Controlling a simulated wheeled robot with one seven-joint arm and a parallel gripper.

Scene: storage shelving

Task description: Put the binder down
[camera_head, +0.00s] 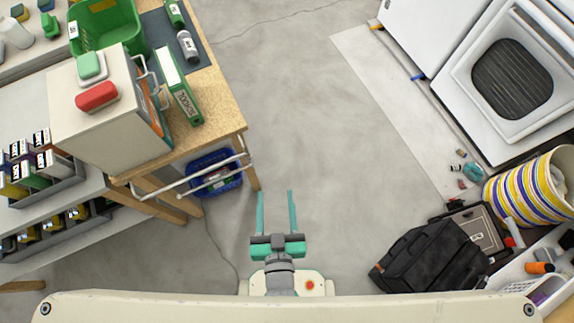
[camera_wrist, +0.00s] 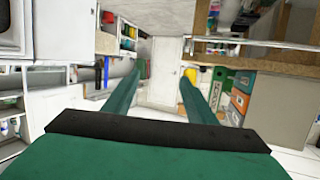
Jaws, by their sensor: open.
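A green item with lettering, likely the same binder (camera_wrist: 217,89), shows right of the fingers in the wrist view. My gripper (camera_head: 275,194) is open and empty, with its two teal fingers apart over the concrete floor. It is below and to the right of the binder in the head view, clear of the table. The fingers also show in the wrist view (camera_wrist: 162,77) with nothing between them.
The wooden table (camera_head: 222,113) holds a beige box (camera_head: 105,125), a green crate (camera_head: 108,27) and a grey bottle (camera_head: 187,46). A blue basket (camera_head: 213,184) sits beneath its edge. A black bag (camera_head: 425,262) lies at lower right. The middle floor is clear.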

